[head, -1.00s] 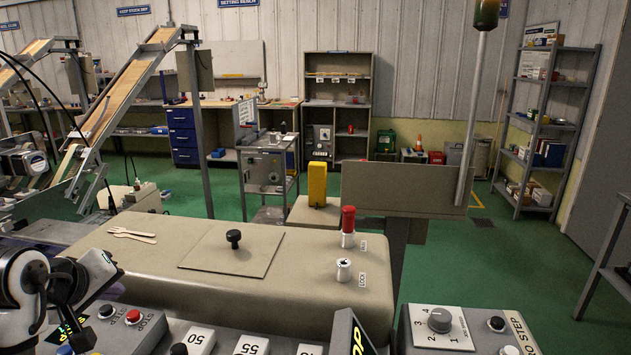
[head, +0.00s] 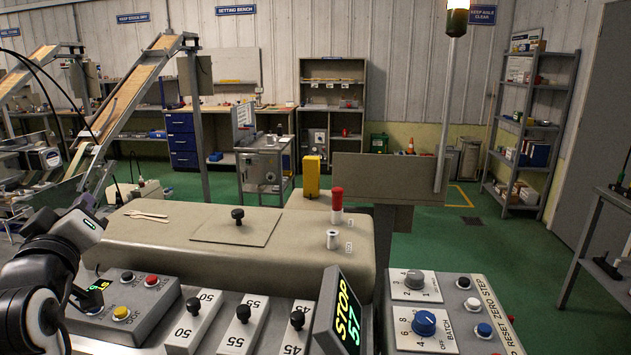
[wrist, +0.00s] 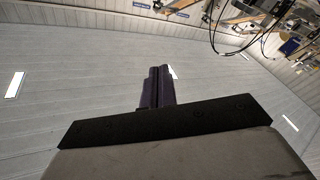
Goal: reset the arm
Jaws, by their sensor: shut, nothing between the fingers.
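My gripper shows in the wrist view (wrist: 158,86) with its two dark fingers pressed together and nothing between them. In the head view my arm is folded at the lower left, beside the control panel (head: 135,312). The gripper end there points up and away from the panel and touches nothing that I can see.
The beige machine cover (head: 180,240) carries a wooden fork (head: 147,216), a black knob (head: 237,215) and a red-topped post (head: 337,200). Sliding levers (head: 243,312), a STOP display (head: 345,312) and a batch dial panel (head: 440,322) stand in front.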

